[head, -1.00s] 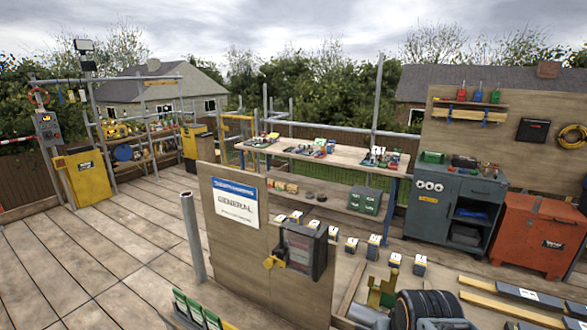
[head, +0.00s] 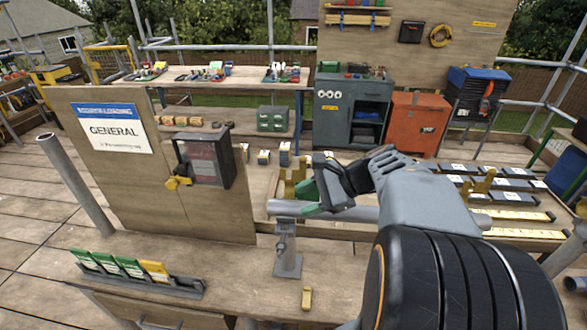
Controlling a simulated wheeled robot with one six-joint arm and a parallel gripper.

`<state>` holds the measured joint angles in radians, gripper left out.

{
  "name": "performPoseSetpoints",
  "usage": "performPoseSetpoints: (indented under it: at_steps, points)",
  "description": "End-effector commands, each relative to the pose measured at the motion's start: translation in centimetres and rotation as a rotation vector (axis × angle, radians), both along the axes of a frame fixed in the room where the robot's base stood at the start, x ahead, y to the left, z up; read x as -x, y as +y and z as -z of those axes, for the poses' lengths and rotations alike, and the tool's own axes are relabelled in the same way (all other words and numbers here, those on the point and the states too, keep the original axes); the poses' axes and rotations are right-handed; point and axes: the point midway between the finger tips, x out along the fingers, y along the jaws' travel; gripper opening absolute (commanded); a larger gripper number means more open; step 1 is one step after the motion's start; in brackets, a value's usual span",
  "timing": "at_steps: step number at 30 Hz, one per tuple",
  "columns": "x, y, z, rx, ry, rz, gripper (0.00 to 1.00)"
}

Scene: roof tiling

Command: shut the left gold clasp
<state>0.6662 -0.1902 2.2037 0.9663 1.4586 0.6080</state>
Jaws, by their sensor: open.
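A left gold clasp (head: 293,184) stands upright in the head view, at the left part of a row on the deck behind a grey horizontal pipe (head: 350,214). A right gold clasp (head: 484,182) stands farther right, beside the dark tiles. My gripper (head: 304,198), with green fingers, is open and empty. It points left and appears just in front and to the right of the left clasp. It overlaps part of that clasp's lower side, so I cannot tell whether they touch or how far the clasp is closed.
A grey stand (head: 287,255) holds the pipe. A small gold block (head: 306,298) lies on the boards near it. A wooden panel (head: 130,215) with a dark box (head: 204,160) stands at left. A rack of green and yellow cards (head: 135,272) is in front. Dark tiles (head: 500,170) lie at right.

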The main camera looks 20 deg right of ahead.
Motion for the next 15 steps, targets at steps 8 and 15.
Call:
performPoseSetpoints:
  at_steps: [8,15]
  points:
    - [-2.0,-9.2,-1.3,-0.543,-0.014,0.341,0.47]
    - [-2.1,-11.7,-2.3,-0.696,-0.048,0.401,0.47]
